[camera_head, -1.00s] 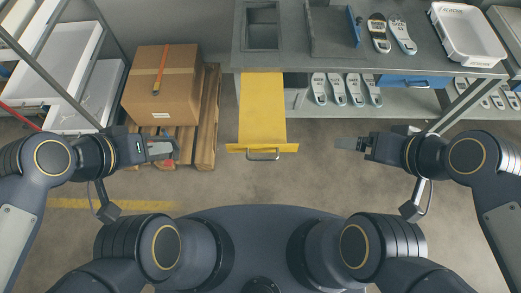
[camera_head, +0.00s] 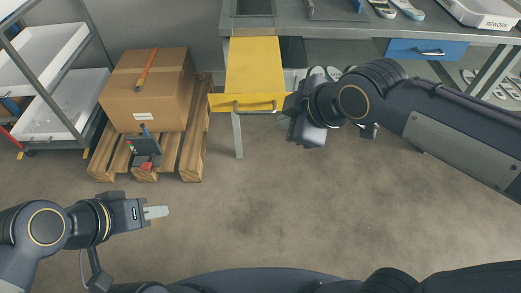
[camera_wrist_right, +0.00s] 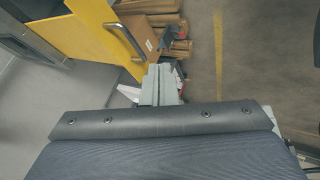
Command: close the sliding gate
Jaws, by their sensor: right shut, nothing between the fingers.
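The sliding gate seems to be the yellow panel (camera_head: 253,62), pulled out from under the grey bench, with a dark bar handle (camera_head: 250,107) on its front edge. My right gripper (camera_head: 286,112) is beside the right end of that front edge, partly hidden by its own wrist. In the right wrist view its fingers (camera_wrist_right: 163,82) are together and empty, with the yellow panel (camera_wrist_right: 72,35) and its handle (camera_wrist_right: 126,42) ahead to the upper left. I cannot tell whether they touch the panel. My left gripper (camera_head: 155,212) is over bare floor, far from the gate; its fingers overlap from above.
A cardboard box (camera_head: 150,95) stands on a wooden pallet (camera_head: 195,150) left of the gate. A shelf rack with white trays (camera_head: 60,105) is at far left. A blue drawer (camera_head: 428,49) is under the bench at right. The floor in front is clear.

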